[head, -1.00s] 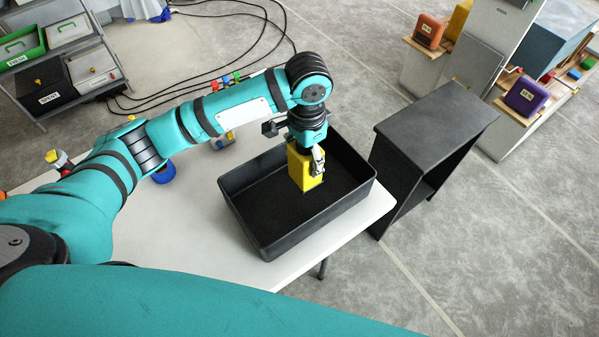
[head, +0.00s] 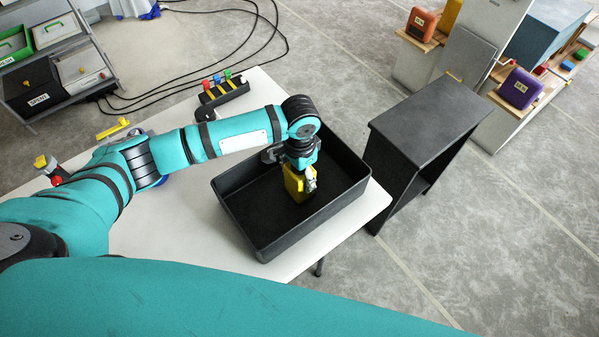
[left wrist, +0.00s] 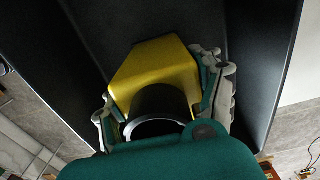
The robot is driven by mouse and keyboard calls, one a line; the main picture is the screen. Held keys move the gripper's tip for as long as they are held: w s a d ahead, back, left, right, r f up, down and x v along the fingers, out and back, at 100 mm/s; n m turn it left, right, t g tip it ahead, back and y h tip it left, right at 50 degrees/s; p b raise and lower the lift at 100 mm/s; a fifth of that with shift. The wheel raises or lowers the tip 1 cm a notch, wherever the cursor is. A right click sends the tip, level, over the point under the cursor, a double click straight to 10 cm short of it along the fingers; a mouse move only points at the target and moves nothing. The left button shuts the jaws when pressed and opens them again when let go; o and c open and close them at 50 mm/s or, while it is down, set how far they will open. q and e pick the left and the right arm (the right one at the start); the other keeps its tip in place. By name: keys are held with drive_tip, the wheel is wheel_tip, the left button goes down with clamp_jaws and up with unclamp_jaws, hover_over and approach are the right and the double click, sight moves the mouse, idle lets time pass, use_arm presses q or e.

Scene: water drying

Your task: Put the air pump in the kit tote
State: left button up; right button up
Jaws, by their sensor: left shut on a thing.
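The yellow air pump (head: 295,187) is a boxy block inside the black kit tote (head: 262,244), which stands on the white table. My left gripper (head: 301,180) is shut on the pump from above, low between the tote's walls. I cannot tell whether the pump touches the tote floor. In the left wrist view the pump (left wrist: 158,72) sits between the two fingers, with the dark walls of the tote (left wrist: 55,65) on both sides. My right gripper is not in view.
A strip with coloured buttons (head: 222,92) lies behind my left arm on the white table (head: 165,238). A black open-sided stand (head: 425,125) is right of the table. Shelves with coloured boxes (head: 520,88) stand farther right. Cables (head: 250,45) run across the floor.

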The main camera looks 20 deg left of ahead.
use_arm(q)
drive_tip(key=o, duration=1.3)
drive_tip(key=shift+o, duration=0.2)
drive_tip(key=shift+r, duration=0.3)
wheel_tip(320, 180, up, 12)
drive_tip(key=shift+f+b, duration=0.25)
drive_tip(key=shift+b, duration=0.35)
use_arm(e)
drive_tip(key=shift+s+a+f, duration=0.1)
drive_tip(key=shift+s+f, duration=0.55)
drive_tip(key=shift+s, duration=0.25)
